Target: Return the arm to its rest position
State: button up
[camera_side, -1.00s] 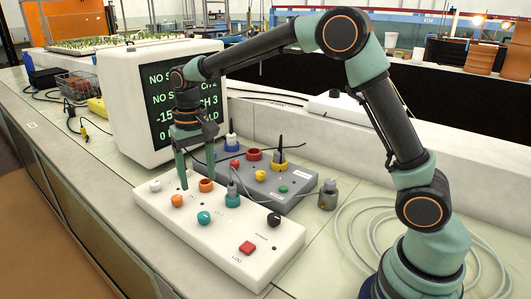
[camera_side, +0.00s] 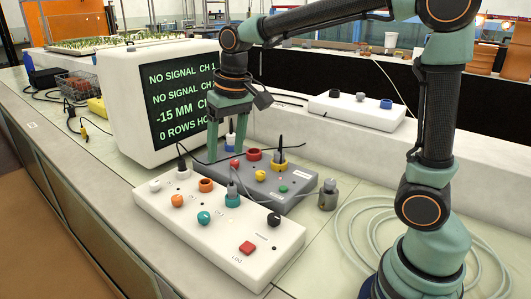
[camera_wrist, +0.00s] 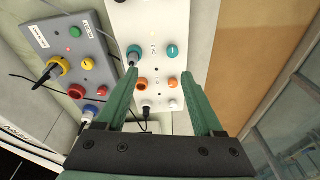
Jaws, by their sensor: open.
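My gripper (camera_side: 226,152) is open and empty, its fingers pointing down in the side view. My arm is raised and bent at the right. A dark plug (camera_side: 181,160) with a black cable stands upright at the white box's back left. Another plug (camera_side: 232,188) stands in the teal socket.
A grey box (camera_side: 262,198) with coloured sockets lies behind the white box. A monitor (camera_side: 130,95) stands left of the gripper. A small metal cylinder (camera_side: 327,196) and a coiled hose (camera_side: 345,235) lie right. A white panel (camera_side: 355,110) rests on the ledge.

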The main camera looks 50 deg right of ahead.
jog(key=s+d+n+t, duration=0.2)
jog(key=s+d+t, duration=0.1)
jog(key=s, duration=0.9)
jog(key=shift+d+t, duration=0.3)
jog(key=shift+d, duration=0.35)
